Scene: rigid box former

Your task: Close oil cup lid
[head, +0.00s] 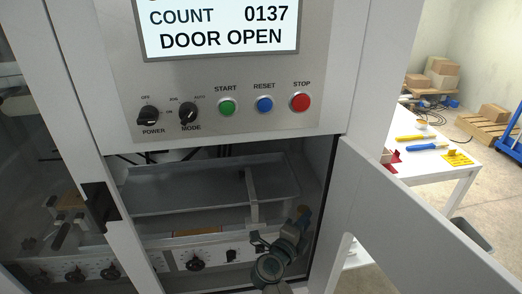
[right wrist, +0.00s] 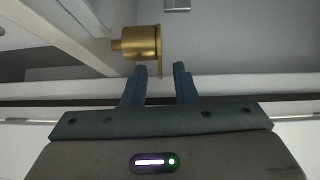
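The brass oil cup (right wrist: 138,42) shows in the right wrist view, with its narrow stem to the left. A thin brass plate, seemingly its lid (right wrist: 159,68), runs along the cup's right end and reaches down toward my fingertips. I cannot tell the lid's exact angle. My right gripper (right wrist: 160,72) is open, its two dark fingers apart, with the plate's lower end at the gap between the tips. In the head view my right gripper (head: 292,230) is inside the open lower bay, near a small brownish piece (head: 303,211), probably the cup. My left gripper is out of view.
The open door (head: 400,215) stands to the right of the bay. A metal tray (head: 205,190) and a panel with knobs (head: 195,263) lie behind my gripper. The control panel above shows DOOR OPEN. A white table (head: 440,165) with tools stands beyond the door.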

